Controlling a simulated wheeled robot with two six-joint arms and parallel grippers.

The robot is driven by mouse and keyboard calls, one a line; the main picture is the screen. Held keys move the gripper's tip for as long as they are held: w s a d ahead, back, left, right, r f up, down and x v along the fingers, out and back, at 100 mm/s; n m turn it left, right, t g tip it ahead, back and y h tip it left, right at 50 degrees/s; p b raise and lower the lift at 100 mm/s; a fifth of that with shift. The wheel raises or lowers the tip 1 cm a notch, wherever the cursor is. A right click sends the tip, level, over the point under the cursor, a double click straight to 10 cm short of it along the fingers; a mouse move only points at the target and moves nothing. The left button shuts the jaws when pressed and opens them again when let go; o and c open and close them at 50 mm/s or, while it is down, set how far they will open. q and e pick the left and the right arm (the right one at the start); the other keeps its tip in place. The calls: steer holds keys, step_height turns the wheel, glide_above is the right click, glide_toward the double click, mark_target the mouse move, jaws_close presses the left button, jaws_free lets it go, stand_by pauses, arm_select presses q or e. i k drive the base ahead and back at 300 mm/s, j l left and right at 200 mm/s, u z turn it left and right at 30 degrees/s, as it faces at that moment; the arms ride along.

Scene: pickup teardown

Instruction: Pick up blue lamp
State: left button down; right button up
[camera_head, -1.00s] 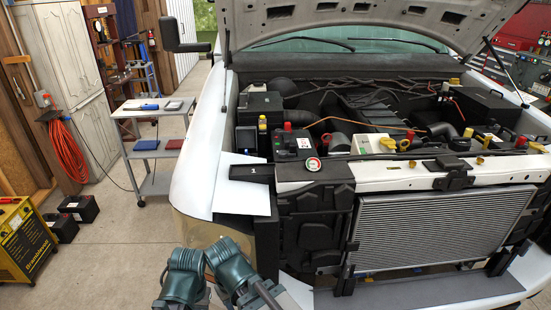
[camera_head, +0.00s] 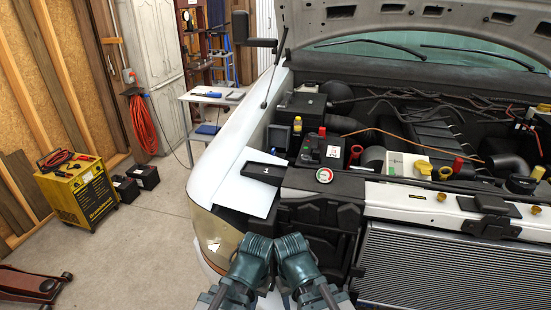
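I cannot make out a thing that is clearly a blue lamp. A flat blue item (camera_head: 207,129) lies on the lower shelf of the grey cart (camera_head: 185,97), left of the vehicle. A smaller blue item (camera_head: 207,94) lies on the cart's top, too small to identify. Two teal links of my arms stand close together at the bottom centre, in front of the headlight and the front corner of the vehicle. My gripper fingers do not show in the picture, so neither gripper can be seen near any object.
The white vehicle's open engine bay, with a battery (camera_head: 320,150) and a black tray (camera_head: 263,172) on its front corner, fills the right. A yellow charger (camera_head: 78,195), black batteries (camera_head: 143,177) and a red floor jack (camera_head: 30,285) stand left. Concrete floor (camera_head: 150,235) between is clear.

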mark_target(194, 92)
steer(key=u, duration=0.25)
steer(key=i+j+u, duration=0.15)
steer(key=j, duration=0.3)
steer(key=i+j+u, duration=0.15)
steer(key=j, duration=0.25)
steer(key=i+j+u, duration=0.4)
steer(key=j, duration=0.3)
steer(key=i+j+u, duration=0.35)
steer(key=i+j, duration=0.3)
steer(key=i, duration=0.2)
steer(key=i+j+z, duration=0.1)
steer(key=i, duration=0.3)
steer(key=i+l+z, duration=0.1)
steer(key=i+z, duration=0.55)
steer(key=i+j+z, duration=0.1)
steer(key=i+z, duration=0.55)
steer(key=i, duration=0.65)
steer(key=i+j+z, duration=0.15)
steer(key=i+z, duration=0.15)
steer(key=i, duration=0.65)
steer(key=i+l, duration=0.2)
steer(key=i, duration=0.3)
steer(key=i+l+z, duration=0.1)
steer(key=i, duration=0.4)
steer(key=i+l, duration=0.2)
steer(key=i, duration=0.35)
